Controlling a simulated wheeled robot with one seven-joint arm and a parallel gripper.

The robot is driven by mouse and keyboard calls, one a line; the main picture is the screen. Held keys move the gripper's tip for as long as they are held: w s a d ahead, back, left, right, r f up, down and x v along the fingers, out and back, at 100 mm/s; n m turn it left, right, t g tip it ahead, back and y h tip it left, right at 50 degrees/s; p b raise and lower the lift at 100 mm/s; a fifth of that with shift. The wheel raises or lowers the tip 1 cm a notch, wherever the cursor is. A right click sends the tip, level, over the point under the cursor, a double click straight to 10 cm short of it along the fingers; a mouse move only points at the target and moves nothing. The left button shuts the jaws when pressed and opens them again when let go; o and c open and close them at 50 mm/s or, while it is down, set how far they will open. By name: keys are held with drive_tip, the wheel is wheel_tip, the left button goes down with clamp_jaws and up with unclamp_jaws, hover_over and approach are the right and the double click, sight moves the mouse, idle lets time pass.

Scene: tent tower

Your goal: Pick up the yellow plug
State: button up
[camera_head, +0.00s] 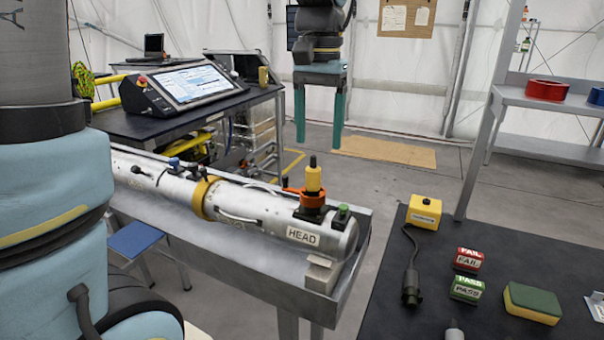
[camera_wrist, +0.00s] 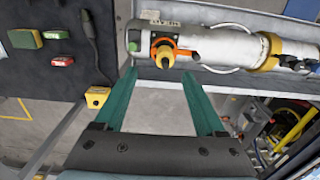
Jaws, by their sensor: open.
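The yellow plug (camera_head: 313,178) has a black tip and stands upright in an orange collar (camera_head: 312,197) on top of the silver cylinder, near its end marked HEAD. In the wrist view the plug (camera_wrist: 165,52) and collar show beyond my fingers, roughly between their tips and apart from them. My gripper (camera_head: 335,135) hangs with two green fingers spread and empty, above and behind the plug in the head view. It also shows in the wrist view (camera_wrist: 160,75). The part of the plug inside the collar is hidden.
The silver cylinder (camera_head: 262,224) lies in a grey metal tray (camera_head: 337,290). A black table (camera_head: 455,222) at right holds a yellow box (camera_head: 424,212) with a cable, PASS and FAIL blocks, and a sponge (camera_head: 532,303). A screen console (camera_head: 190,84) stands at back left.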

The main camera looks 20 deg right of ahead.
sight(313, 167)
wheel_tip(313, 167, down, 4)
drive_tip(key=shift+a+p, duration=0.1)
drive_tip(key=shift+p, duration=0.2)
drive_tip(key=f, duration=0.1)
drive_tip(key=f+p, duration=0.2)
drive_tip(key=f, duration=0.1)
drive_tip(key=shift+w+a, duration=0.2)
drive_tip(key=shift+a, duration=0.1)
drive_tip(key=shift+f, duration=0.6)
clamp_jaws()
